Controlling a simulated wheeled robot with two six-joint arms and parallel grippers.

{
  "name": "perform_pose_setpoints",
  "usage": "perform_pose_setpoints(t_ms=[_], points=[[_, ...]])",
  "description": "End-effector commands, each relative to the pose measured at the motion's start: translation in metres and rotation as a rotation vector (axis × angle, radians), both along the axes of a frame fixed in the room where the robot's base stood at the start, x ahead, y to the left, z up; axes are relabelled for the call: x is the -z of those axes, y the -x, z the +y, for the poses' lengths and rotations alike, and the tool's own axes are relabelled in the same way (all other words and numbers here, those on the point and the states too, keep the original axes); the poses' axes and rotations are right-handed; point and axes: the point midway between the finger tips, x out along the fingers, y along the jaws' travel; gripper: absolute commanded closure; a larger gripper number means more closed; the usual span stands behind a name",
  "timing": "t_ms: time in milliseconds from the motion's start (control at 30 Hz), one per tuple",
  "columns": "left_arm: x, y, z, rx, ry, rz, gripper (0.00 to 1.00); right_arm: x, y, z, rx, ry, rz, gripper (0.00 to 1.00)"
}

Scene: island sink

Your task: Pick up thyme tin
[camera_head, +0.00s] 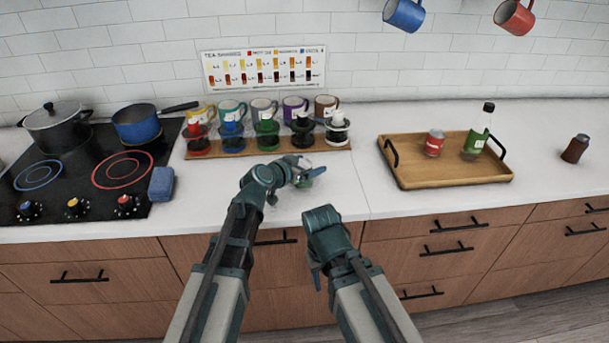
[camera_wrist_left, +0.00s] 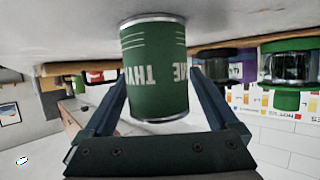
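The thyme tin is a green cylinder with a metal rim and pale lettering. In the left wrist view, which is upside down, the thyme tin (camera_wrist_left: 155,75) stands on the counter between the two fingers of my left gripper (camera_wrist_left: 158,78). The fingers flank it, with a thin gap seeming to show on the right. In the head view my left gripper (camera_head: 308,177) is low over the counter in front of the mug rack, and the hand mostly hides the tin.
Behind my left gripper a wooden rack (camera_head: 215,151) holds several coloured jars, with mugs behind. A blue sponge (camera_head: 161,184) and the stove (camera_head: 85,178) are to the left. A wooden tray (camera_head: 450,182) carries a red can and green bottle; a brown jar (camera_head: 575,148) stands farther right.

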Motion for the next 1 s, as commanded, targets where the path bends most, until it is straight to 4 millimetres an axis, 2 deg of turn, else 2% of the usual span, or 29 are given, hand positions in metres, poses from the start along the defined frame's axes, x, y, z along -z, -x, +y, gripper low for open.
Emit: perform_pose_setpoints(t_ms=[33, 67, 433, 767, 1000], points=[[0.0, 0.0, 0.0, 0.0, 0.0, 0.0, 0.18, 0.0, 0.0, 0.0, 0.0, 0.0, 0.0, 0.5], [0.0, 0.0, 0.0, 0.0, 0.0, 0.0, 0.23, 0.0, 0.0, 0.0, 0.0, 0.0, 0.0, 0.5], [0.0, 0.0, 0.0, 0.0, 0.0, 0.0, 0.9, 0.0, 0.0, 0.0, 0.0, 0.0, 0.0, 0.5], [-0.003, 0.0, -0.001, 0.0, 0.0, 0.0, 0.91, -0.003, 0.0, 0.0, 0.0, 0.0, 0.0, 0.5], [-0.023, 0.001, -0.007, -0.003, -0.001, -0.001, 0.91, -0.023, 0.0, 0.0, 0.0, 0.0, 0.0, 0.5]])
